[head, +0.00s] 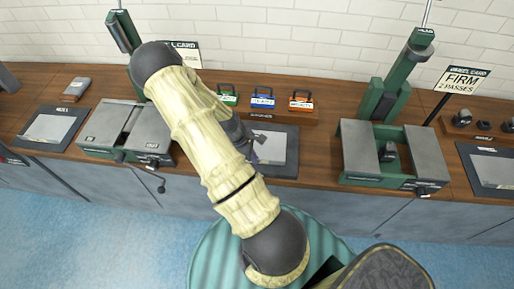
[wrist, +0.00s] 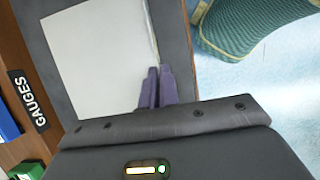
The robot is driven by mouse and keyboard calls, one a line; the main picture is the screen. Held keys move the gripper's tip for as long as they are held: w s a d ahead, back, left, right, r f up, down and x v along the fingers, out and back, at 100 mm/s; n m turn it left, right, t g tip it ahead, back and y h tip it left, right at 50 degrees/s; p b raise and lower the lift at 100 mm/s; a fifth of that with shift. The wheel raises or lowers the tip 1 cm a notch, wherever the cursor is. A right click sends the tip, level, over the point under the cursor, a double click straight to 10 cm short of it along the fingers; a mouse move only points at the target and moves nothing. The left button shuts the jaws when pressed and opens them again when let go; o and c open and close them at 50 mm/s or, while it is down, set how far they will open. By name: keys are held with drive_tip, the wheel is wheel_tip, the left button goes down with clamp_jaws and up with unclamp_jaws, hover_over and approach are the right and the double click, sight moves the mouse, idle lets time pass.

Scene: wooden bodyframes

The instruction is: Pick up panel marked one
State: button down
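A pale grey panel (head: 271,147) lies on a dark mat (head: 288,167) on the bench. It also shows large in the wrist view (wrist: 95,55); I see no number on it. My gripper (head: 253,157) is at the panel's left side in the head view, partly hidden by my arm. In the wrist view its two purple fingers (wrist: 157,72) are close together at the panel's long edge. I cannot tell whether the panel's edge is between them.
Green, blue and orange boxes (head: 262,101) stand behind the mat, by a label reading GAUGES (wrist: 28,100). Green-framed presses stand left (head: 125,130) and right (head: 390,155). Another grey panel (head: 48,128) lies on the far left mat.

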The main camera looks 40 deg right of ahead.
drive_tip(key=shift+r, duration=0.15)
wheel_tip(320, 180, up, 10)
drive_tip(key=b, duration=0.1)
idle(0.6)
idle(0.5)
